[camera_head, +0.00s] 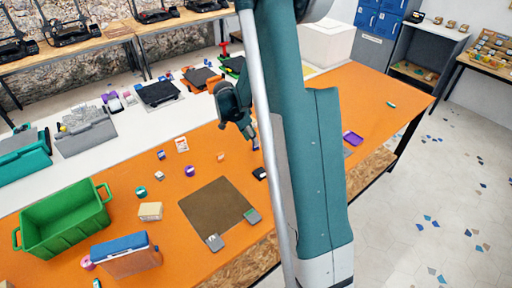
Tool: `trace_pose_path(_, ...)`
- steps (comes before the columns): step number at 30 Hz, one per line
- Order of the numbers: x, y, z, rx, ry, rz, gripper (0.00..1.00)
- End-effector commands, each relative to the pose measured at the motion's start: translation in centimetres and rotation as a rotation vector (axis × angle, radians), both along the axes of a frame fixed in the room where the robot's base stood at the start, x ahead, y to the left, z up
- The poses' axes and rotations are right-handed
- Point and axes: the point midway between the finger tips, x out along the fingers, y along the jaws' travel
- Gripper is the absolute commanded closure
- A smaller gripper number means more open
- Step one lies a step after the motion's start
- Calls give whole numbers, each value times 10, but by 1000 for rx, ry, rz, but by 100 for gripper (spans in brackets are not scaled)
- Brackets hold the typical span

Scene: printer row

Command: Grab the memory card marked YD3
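No YD3 marking can be read at this size, so I cannot tell which item is that memory card. Small flat pieces that could be cards lie on the orange table (120,185): a white and orange piece (182,145), a black piece (259,173), and two grey pieces, one (214,242) at the front edge of the brown mat (212,208) and one (252,215) at its right corner. My gripper (250,133) hangs above the table behind the mat, left of my arm. Its fingers are small and dark, and nothing is clearly held. My arm hides part of the table.
A green crate (62,222) and a blue-topped box (120,243) stand at the left. A cream block (150,211) and several small coloured items lie nearby. Printers line the back benches. The right table end is mostly clear.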

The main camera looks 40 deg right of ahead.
Motion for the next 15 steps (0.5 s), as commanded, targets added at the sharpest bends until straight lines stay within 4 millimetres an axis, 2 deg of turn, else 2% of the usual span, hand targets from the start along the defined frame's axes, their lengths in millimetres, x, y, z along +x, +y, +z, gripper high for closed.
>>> trace_pose_path(7, 0, -3, -7, 0, 0, -1, 74)
trace_pose_path(15, -2, -15, -34, 0, 0, -1, 74)
